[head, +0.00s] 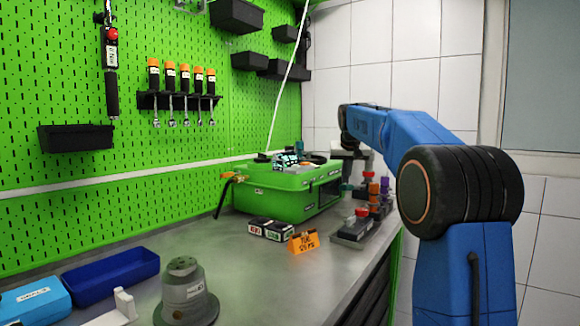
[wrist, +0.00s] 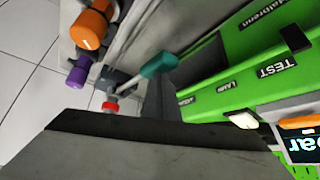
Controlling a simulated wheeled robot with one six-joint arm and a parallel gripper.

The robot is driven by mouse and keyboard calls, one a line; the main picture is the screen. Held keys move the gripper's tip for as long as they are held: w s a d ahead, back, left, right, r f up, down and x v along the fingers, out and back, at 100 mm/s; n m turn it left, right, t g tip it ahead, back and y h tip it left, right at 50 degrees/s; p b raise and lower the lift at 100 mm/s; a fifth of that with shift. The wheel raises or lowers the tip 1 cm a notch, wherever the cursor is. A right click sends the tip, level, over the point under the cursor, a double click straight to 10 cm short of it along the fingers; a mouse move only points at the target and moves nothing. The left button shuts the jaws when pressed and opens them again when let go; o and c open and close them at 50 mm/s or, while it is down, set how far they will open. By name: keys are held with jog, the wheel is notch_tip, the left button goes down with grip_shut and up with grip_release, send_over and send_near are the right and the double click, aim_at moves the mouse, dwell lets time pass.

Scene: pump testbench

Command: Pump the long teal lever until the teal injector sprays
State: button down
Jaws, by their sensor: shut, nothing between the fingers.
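The teal lever (wrist: 160,63) shows in the wrist view as a teal grip on a grey rod, tilted beside the green test unit. In the head view, its teal end (head: 346,187) shows small at the unit's right side. My gripper (wrist: 158,82) is shut and empty, its dark tip close beside the teal grip; I cannot tell if they touch. In the head view, my gripper (head: 350,168) is small, partly hidden, above the lever end. A small teal part (head: 299,145) shows behind the unit's top; I cannot tell if it is the injector. No spray is visible.
The green test unit (head: 290,193) stands on the grey bench (head: 250,255). Orange (wrist: 90,28) and purple (wrist: 78,75) capped pumps stand near the lever. The front middle of the bench is clear.

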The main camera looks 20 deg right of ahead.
jog(key=shift+s+a+f, duration=0.1)
jog(key=shift+a+f, duration=0.05)
jog(key=shift+f, duration=1.6)
jog(key=shift+w+d+r, duration=0.15)
jog(key=shift+r, duration=1.05)
jog(key=shift+w+d+r, duration=0.1)
jog(key=shift+d+r, duration=0.05)
jog(key=shift+r, duration=2.45)
jog(key=shift+f, duration=0.1)
